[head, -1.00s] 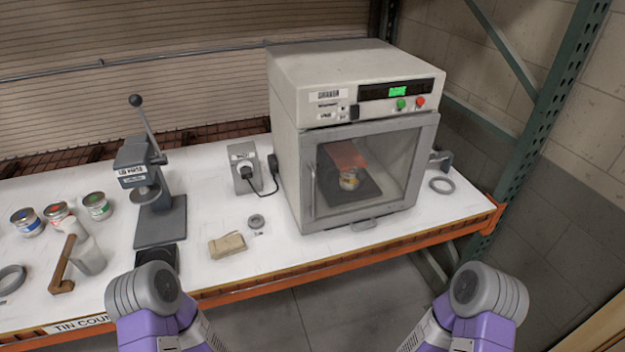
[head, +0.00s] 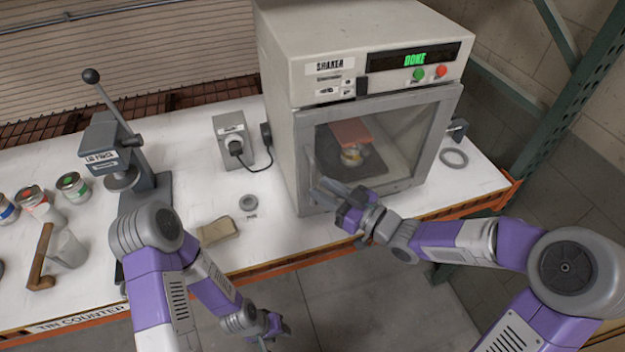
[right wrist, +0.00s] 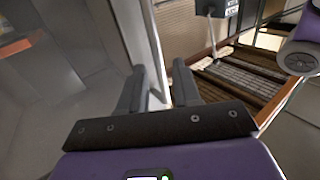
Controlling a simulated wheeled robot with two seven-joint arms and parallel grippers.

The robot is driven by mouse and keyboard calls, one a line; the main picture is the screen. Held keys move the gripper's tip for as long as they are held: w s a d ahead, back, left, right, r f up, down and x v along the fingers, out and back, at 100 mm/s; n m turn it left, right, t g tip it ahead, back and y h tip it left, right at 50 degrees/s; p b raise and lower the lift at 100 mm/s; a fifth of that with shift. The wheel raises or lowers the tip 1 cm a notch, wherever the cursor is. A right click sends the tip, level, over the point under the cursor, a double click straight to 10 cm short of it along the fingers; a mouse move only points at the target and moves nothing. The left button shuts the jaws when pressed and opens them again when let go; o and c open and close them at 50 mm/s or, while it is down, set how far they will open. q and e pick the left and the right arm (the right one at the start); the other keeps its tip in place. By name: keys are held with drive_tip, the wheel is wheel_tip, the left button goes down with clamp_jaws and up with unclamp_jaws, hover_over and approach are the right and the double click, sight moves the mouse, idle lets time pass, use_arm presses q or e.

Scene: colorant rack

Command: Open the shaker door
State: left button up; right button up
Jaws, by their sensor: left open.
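The shaker (head: 360,40) is a beige box with a grey-framed window door (head: 440,135) on its front. The upright door handle (head: 309,160) is at the door's left side, partly hidden by my right gripper (head: 326,193). That gripper's fingers are apart at the handle; in the right wrist view the fingers (right wrist: 158,92) stand on either side of a pale upright bar. I cannot tell if they touch it. My left gripper (head: 272,328) is open and empty, low in front of the bench.
The shaker display reads DONE, above a green and a red button. A lever press (head: 120,160), a switch box (head: 232,138), a tan block (head: 215,231) and several cans stand to the left on the white bench. A grey ring (head: 454,158) lies right of the shaker.

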sight(314, 184)
drive_tip(key=shift+x, duration=2)
drive_tip(key=shift+w, duration=0.1)
clamp_jaws()
